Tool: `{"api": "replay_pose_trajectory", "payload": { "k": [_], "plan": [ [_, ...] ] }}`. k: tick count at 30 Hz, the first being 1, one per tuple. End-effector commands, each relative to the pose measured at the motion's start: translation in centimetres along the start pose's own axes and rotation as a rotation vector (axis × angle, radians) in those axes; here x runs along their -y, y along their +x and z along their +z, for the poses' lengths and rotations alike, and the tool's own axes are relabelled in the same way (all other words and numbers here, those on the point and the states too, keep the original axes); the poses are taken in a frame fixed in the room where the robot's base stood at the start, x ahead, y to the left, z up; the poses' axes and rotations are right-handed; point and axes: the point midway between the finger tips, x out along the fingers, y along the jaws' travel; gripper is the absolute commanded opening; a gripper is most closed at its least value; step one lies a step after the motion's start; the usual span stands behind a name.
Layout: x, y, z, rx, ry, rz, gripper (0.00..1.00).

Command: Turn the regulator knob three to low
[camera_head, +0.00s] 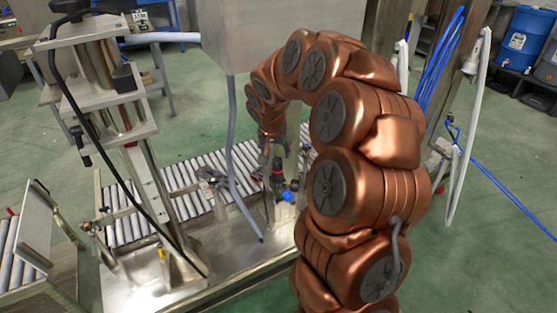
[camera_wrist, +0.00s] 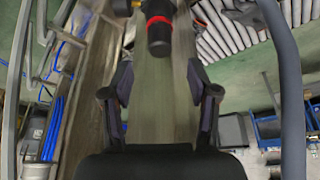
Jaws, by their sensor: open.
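My gripper (camera_wrist: 160,92) is open in the wrist view, with its two dark fingers apart and nothing between them. A black cylindrical knob with a red band (camera_wrist: 159,32) stands at the top middle of the wrist view, beyond the fingertips and apart from them. In the head view, a small dark fitting with red on it (camera_head: 277,177) and a blue knob (camera_head: 288,197) sit below the end of my arm. I cannot tell which knob is number three, nor read any setting. The gripper is hard to make out in the head view.
A roller conveyor (camera_head: 180,177) runs behind the metal bench (camera_head: 225,250). A large metal box (camera_head: 235,35) hangs above, with a grey hose (camera_head: 232,150) beside the fittings. A metal stand (camera_head: 105,100) with a black cable is at left. Blue hoses (camera_head: 440,60) hang at right.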

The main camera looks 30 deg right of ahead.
Motion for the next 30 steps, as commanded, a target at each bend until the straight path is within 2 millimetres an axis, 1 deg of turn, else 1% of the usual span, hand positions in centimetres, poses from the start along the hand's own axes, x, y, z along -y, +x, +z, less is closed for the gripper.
{"api": "replay_pose_trajectory", "payload": {
  "k": [3,9,15,19,27,28,30],
  "plan": [
    [-0.1,1.8,0.2,0.005,-0.002,0.003,0.6],
    [0.0,4.5,0.1,0.004,-0.002,0.0,0.6],
    [0.0,6.3,0.1,0.004,-0.001,0.001,0.6],
    [0.0,6.8,0.1,0.003,-0.002,0.001,0.6],
    [0.0,6.8,0.1,0.002,-0.002,0.0,0.6],
    [0.0,6.8,0.1,0.002,-0.002,0.0,0.58],
    [0.0,6.8,0.1,0.002,-0.002,0.0,0.5]
  ]
}}
